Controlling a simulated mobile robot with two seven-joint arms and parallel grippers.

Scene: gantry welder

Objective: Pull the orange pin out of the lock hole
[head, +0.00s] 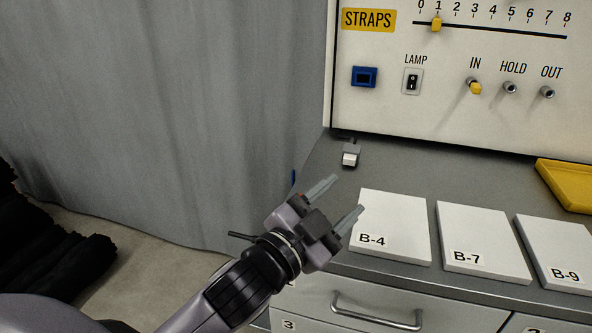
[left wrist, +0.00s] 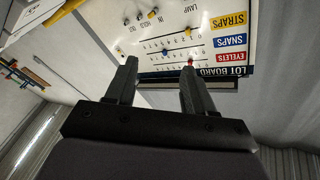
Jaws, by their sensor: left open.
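The orange-yellow pin (head: 475,87) sits in the hole under the label IN on the white panel (head: 450,120) in the head view. The HOLD hole (head: 510,87) and the OUT hole (head: 547,92) are to its right and look empty. My left gripper (head: 348,193) is open and empty, over the front left of the grey bench, below and left of the pin and well apart from it. In the left wrist view, its two fingers (left wrist: 158,65) point toward the panel, which appears upside down. My right gripper is not in view.
White plates B-4 (head: 394,225), B-7 (head: 483,243) and B-9 (head: 562,255) lie on the grey bench (head: 400,168). A yellow tray (head: 566,184) is at the right. A small white-tipped connector (head: 350,157) lies near the panel. A slider knob (head: 437,24) is above the pin.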

